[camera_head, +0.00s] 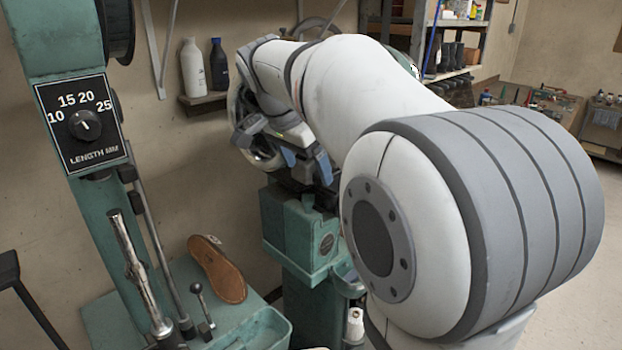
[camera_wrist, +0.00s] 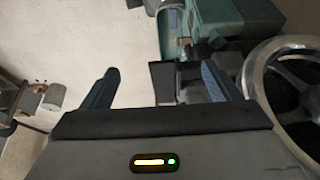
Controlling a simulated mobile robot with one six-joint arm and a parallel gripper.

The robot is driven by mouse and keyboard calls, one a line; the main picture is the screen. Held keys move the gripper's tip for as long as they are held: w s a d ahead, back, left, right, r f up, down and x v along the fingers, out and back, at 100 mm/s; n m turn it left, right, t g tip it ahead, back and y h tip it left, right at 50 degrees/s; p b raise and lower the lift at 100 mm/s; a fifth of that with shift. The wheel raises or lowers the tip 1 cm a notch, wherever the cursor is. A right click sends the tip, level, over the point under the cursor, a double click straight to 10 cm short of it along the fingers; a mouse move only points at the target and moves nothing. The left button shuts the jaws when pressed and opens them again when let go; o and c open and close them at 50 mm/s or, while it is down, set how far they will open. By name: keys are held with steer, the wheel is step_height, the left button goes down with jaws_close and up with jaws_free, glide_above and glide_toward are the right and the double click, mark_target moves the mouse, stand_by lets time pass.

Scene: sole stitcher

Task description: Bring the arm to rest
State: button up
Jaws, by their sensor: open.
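My arm stretches across the middle of the head view, white with grey bands, and bends down toward the green machine behind it. My gripper (camera_head: 300,165) is partly in view there, with blue-grey fingers, near the top of a green machine body (camera_head: 300,232). In the wrist view my gripper (camera_wrist: 160,82) is open, its two blue fingers wide apart. Nothing is held between them. Beyond the fingers the wrist view shows a dark plate (camera_wrist: 163,82) and a green machine part (camera_wrist: 225,22). I cannot tell the distance to these parts.
A spoked handwheel (camera_wrist: 262,82) is close to the right finger. A green column with a length dial (camera_head: 85,124) stands at the left. A brown shoe sole (camera_head: 217,268) lies on the green table. A shelf holds a white bottle (camera_head: 193,68) and a dark bottle (camera_head: 219,68).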

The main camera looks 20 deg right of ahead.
steer(key=shift+a+r, duration=0.15)
steer(key=shift+r, duration=0.3)
steer(key=shift+s, duration=0.1)
steer(key=s+a+f+n+y, duration=0.1)
steer(key=s+a+f+n, duration=0.2)
steer(key=s+f, duration=0.3)
steer(key=s+a+f+n+t+y, duration=0.1)
steer(key=s+a+f+n, duration=0.2)
steer(key=s+f+n, duration=0.3)
steer(key=s+a+f+n+y, duration=0.2)
steer(key=s+f+n, duration=0.3)
steer(key=s+f, duration=0.1)
steer(key=shift+a+t, duration=0.3)
steer(key=shift+a, duration=0.1)
steer(key=shift+r, duration=0.1)
steer(key=shift+c, duration=0.3)
